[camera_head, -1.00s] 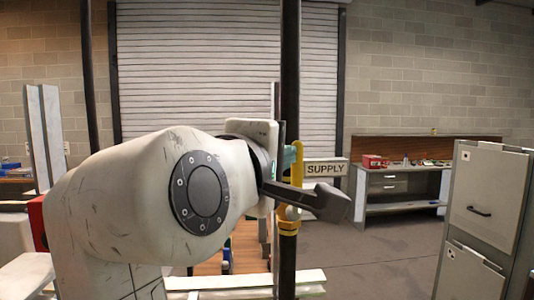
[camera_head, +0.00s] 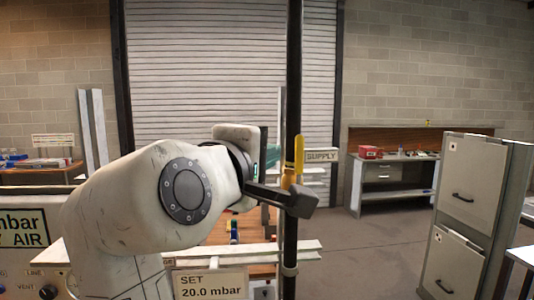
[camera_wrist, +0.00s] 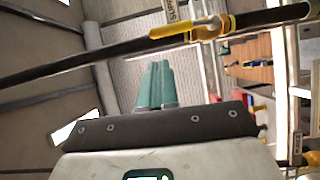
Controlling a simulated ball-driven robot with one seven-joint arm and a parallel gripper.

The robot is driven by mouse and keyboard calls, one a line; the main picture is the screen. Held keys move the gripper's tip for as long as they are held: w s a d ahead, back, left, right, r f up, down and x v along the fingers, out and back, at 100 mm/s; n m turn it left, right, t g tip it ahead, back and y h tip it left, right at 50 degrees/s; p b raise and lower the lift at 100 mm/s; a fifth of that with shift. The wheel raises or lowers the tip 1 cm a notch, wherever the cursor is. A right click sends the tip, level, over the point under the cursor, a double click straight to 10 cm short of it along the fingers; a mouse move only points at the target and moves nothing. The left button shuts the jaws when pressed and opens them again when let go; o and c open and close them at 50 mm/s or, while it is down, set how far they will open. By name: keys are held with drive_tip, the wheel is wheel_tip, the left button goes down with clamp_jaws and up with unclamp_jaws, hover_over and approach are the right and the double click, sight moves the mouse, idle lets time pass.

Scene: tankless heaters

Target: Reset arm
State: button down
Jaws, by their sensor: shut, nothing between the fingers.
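My white arm stretches across the left and middle of the head view, bent at a joint with a round dark cap. My gripper (camera_head: 272,154) shows there only as a teal sliver behind the wrist, next to a dark vertical pipe. In the wrist view my gripper (camera_wrist: 157,85) has its two teal fingers together, with nothing between them. A pipe with a yellow valve handle (camera_wrist: 192,29) crosses beyond the fingertips. I cannot tell how far the pipe is from them.
The dark pipe (camera_head: 293,70) with a yellow handle (camera_head: 299,155) and SUPPLY sign (camera_head: 321,155) stands close to my wrist. A control panel (camera_head: 25,245) is at lower left. A grey cabinet (camera_head: 470,215) stands right. Open floor (camera_head: 370,240) lies between the cabinet and pipe.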

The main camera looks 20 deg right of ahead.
drive_tip(key=s+d+f+m+g+y+b, duration=0.1)
drive_tip(key=s+d+f+y, duration=0.15)
drive_tip(key=f, duration=1.05)
drive_tip(key=s+d+f+m+g+y+b, duration=0.15)
drive_tip(key=d+f, duration=0.25)
drive_tip(key=f, duration=1)
drive_tip(key=s+d+f+g+y, duration=0.1)
drive_tip(key=d+f+y, duration=0.2)
drive_tip(key=f, duration=1)
drive_tip(key=s+a+f+m+g+y+b, duration=0.1)
drive_tip(key=s+f+m+g+y, duration=0.5)
drive_tip(key=s+f, duration=1.7)
drive_tip(key=s+g, duration=0.1)
drive_tip(key=s, duration=0.2)
drive_tip(key=shift+s+f+b, duration=0.25)
drive_tip(key=shift+s+b, duration=0.05)
drive_tip(key=shift+b, duration=0.05)
drive_tip(key=shift+a, duration=0.1)
